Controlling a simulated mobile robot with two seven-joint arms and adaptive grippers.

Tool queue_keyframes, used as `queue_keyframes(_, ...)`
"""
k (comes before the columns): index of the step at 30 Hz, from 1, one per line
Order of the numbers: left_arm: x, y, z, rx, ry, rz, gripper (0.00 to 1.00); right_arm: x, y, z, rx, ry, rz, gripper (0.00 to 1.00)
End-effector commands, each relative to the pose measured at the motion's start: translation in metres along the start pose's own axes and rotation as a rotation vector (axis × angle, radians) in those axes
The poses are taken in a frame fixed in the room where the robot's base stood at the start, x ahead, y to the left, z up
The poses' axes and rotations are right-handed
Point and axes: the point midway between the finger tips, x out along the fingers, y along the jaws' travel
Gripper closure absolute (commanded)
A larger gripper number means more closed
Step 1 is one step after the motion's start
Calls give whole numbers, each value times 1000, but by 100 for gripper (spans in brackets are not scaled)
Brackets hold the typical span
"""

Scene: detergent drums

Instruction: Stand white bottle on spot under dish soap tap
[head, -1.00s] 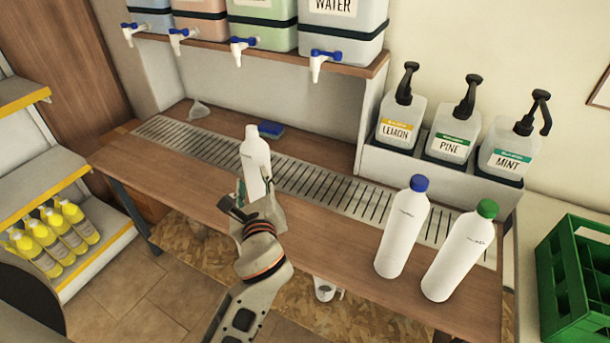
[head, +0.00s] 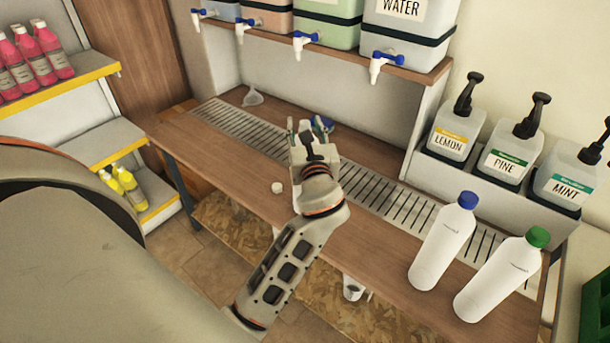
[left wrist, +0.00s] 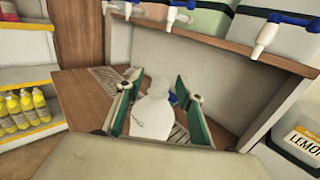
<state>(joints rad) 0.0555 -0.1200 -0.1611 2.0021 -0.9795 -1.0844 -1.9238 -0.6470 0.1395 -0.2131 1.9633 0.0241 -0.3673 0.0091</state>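The white bottle (left wrist: 152,117) is uncapped and shows between my left gripper's fingers in the left wrist view, neck up, its lower part hidden. In the head view my left gripper (head: 305,128) is over the drain grate and covers most or all of the bottle. Its green fingers (left wrist: 160,105) are on both sides of the bottle; whether they press on it is unclear. The drum taps with blue handles hang from the shelf above, such as this tap (head: 300,43). The dish soap label is not readable. My right gripper is not in view.
Two white bottles, blue-capped (head: 443,240) and green-capped (head: 500,277), stand at right. Pump bottles (head: 512,153) stand behind them. A funnel (head: 252,97) is at the back left.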

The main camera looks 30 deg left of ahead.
Motion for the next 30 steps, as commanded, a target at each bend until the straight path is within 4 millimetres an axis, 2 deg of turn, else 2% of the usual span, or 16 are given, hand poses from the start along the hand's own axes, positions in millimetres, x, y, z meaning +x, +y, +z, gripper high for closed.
queue_keyframes(3,7,0,0,0,0,0,63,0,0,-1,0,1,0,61)
queue_keyframes(8,7,0,0,0,1,0,63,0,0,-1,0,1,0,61)
queue_keyframes(12,6,0,0,0,1,0,96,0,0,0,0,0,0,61)
queue_keyframes(13,6,0,0,0,1,0,100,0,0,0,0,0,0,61)
queue_keyframes(23,6,0,0,-1,1,0,100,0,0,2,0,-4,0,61)
queue_keyframes(30,6,0,16,-4,-1,0,100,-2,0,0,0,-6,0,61)
